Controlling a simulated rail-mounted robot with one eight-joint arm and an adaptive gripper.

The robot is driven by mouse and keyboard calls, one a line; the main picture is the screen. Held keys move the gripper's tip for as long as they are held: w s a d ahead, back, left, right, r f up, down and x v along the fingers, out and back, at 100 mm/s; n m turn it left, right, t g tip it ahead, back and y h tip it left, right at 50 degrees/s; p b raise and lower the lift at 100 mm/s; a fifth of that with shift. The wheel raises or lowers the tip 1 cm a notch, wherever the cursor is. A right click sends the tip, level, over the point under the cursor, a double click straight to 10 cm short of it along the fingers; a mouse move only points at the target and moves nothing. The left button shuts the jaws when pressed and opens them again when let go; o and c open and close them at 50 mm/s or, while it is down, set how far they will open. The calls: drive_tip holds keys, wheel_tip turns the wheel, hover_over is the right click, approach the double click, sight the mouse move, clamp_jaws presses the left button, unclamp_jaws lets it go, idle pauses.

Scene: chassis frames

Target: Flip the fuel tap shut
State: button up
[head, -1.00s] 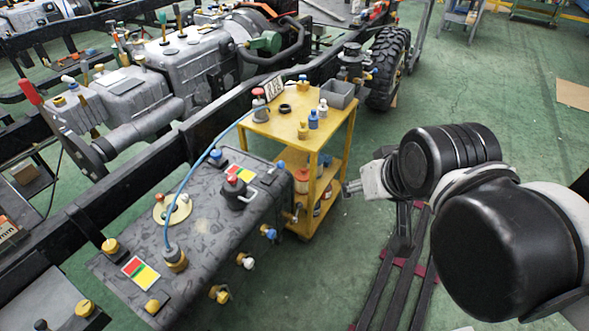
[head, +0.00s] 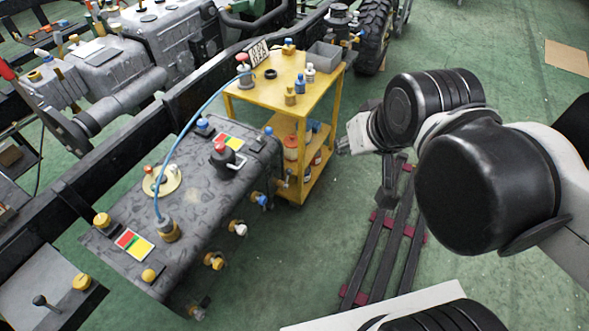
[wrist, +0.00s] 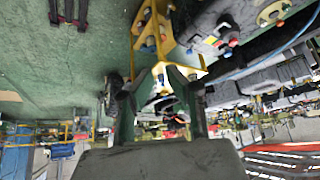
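The dark mottled fuel tank (head: 200,185) lies at centre left in the head view. Several tap-like fittings stick out along its right side: a blue-capped one (head: 261,199), a white-capped one (head: 239,229), a yellow-capped one (head: 214,261) and one at the bottom corner (head: 198,309). I cannot tell which is the fuel tap or how its handle stands. My gripper (head: 344,147) is to the right of the tank and cart, apart from both, and partly hidden by my arm. In the wrist view its two fingers (wrist: 153,86) are spread with nothing held between them.
A yellow cart (head: 262,92) with bottles and a grey bin (head: 324,57) stands just beyond the tank. The black chassis rail (head: 190,90) runs behind. A dark rack with red ends (head: 378,245) lies on the floor at right. Green floor between tank and rack is clear.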

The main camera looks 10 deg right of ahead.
drive_tip(key=shift+w, duration=0.5)
clamp_jaws()
drive_tip(key=w+d+f+m+g+y+b, duration=0.15)
drive_tip(key=w+f+m, duration=0.25)
drive_tip(key=w, duration=0.5)
drive_tip(key=w+f+m+g+y+b, duration=0.2)
drive_tip(key=w+f+m+b, duration=0.15)
drive_tip(key=w, duration=0.65)
drive_tip(key=w+d+f+m+g+y+b, duration=0.1)
drive_tip(key=w+f+m+g+y+b, duration=0.1)
drive_tip(key=w+f+m, duration=0.5)
drive_tip(key=w+d+f+m+y+b, duration=0.1)
drive_tip(key=w+d+f+b, duration=0.1)
drive_tip(key=f, duration=0.8)
drive_tip(key=w+d+f+m+g+y+b, duration=0.1)
drive_tip(key=w+d+f, duration=0.3)
drive_tip(key=f, duration=0.7)
drive_tip(key=w+d+f+m+g+y+b, duration=0.1)
drive_tip(key=w+d+f+m+y+b, duration=0.2)
drive_tip(key=f, duration=0.8)
drive_tip(key=w, duration=0.2)
drive_tip(key=shift+w+d+f, duration=0.15)
drive_tip(key=shift+w+d, duration=0.2)
drive_tip(key=shift+w, duration=0.05)
drive_tip(key=shift+g, duration=0.25)
